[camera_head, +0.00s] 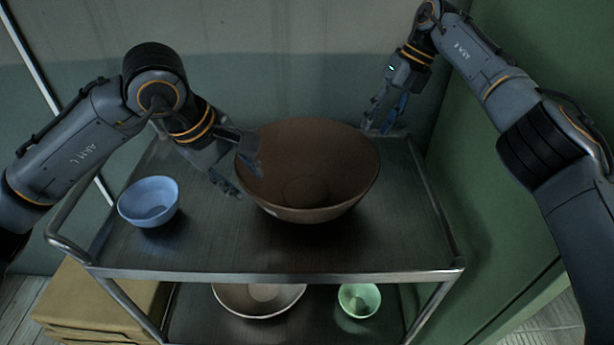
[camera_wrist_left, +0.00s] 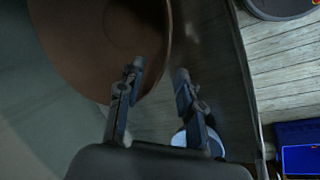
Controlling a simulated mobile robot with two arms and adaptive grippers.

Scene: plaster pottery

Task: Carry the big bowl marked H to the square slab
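The big brown bowl (camera_head: 310,185) stands upright on the cart's top shelf. A small pale mark shows low on its front, too small to read, so I cannot make out an H. My left gripper (camera_head: 243,172) is open at the bowl's left rim. In the left wrist view one finger of the left gripper (camera_wrist_left: 158,80) is over the bowl (camera_wrist_left: 100,45) and the other is outside it, with the rim between them. My right gripper (camera_head: 385,122) is beside the bowl's back right, apart from it, and looks open and empty. No square slab is seen.
A small blue bowl (camera_head: 148,203) stands left on the metal cart (camera_head: 300,262). A cream bowl (camera_head: 258,310) and a mint green bowl (camera_head: 359,301) are on the lower shelf. Cardboard boxes (camera_head: 90,300) are at the lower left. Walls close in behind and at right.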

